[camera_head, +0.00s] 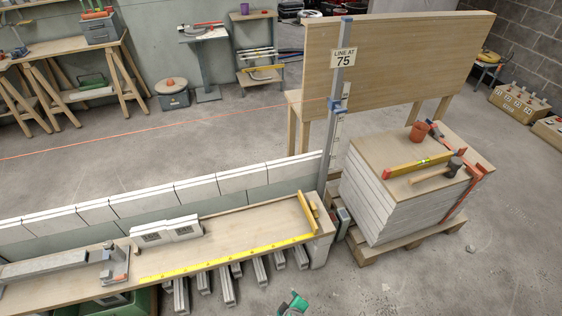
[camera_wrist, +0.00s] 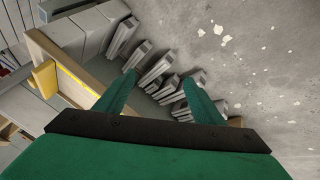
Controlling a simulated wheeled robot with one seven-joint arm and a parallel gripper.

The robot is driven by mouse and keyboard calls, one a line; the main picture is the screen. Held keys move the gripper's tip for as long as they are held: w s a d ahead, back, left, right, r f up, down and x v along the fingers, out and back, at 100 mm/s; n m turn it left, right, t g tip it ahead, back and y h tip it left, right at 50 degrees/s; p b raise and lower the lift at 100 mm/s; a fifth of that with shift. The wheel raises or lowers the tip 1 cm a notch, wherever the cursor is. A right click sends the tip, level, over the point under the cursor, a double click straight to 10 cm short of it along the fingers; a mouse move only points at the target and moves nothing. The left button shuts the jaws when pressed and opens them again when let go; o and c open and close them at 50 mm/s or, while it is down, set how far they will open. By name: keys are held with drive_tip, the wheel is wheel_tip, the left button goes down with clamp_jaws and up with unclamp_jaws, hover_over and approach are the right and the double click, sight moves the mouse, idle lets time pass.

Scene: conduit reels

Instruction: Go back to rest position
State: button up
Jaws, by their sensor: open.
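My gripper (camera_head: 293,304) shows at the bottom edge of the head view, low and in front of the bench, with green fingers. In the wrist view my gripper (camera_wrist: 160,85) has its two green fingers spread apart with nothing between them. Beyond the fingers, grey block-like bars (camera_wrist: 155,70) lie in a row under the bench edge. My gripper appears apart from them. Most of my arm is out of the head view.
A pallet stack (camera_head: 385,210) with a hammer (camera_head: 437,173) and level (camera_head: 423,163) stands at right. Concrete floor (camera_head: 400,285) is open at lower right.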

drive_tip(key=s+a+r+m+t+h, duration=0.1)
drive_tip(key=s+a+r+m+t, duration=0.15)
drive_tip(key=s+r, duration=0.5)
drive_tip(key=s+r+m+t, duration=0.2)
drive_tip(key=s+r, duration=0.3)
drive_tip(key=r, duration=0.5)
drive_tip(key=s+r+m+t, duration=0.2)
drive_tip(key=s+r, duration=0.4)
drive_tip(key=r, duration=0.4)
drive_tip(key=s+r+m+t, duration=0.3)
drive_tip(key=s+r+m, duration=0.1)
drive_tip(key=r, duration=0.7)
drive_tip(key=shift+v, duration=0.9)
drive_tip(key=shift+f, duration=0.2)
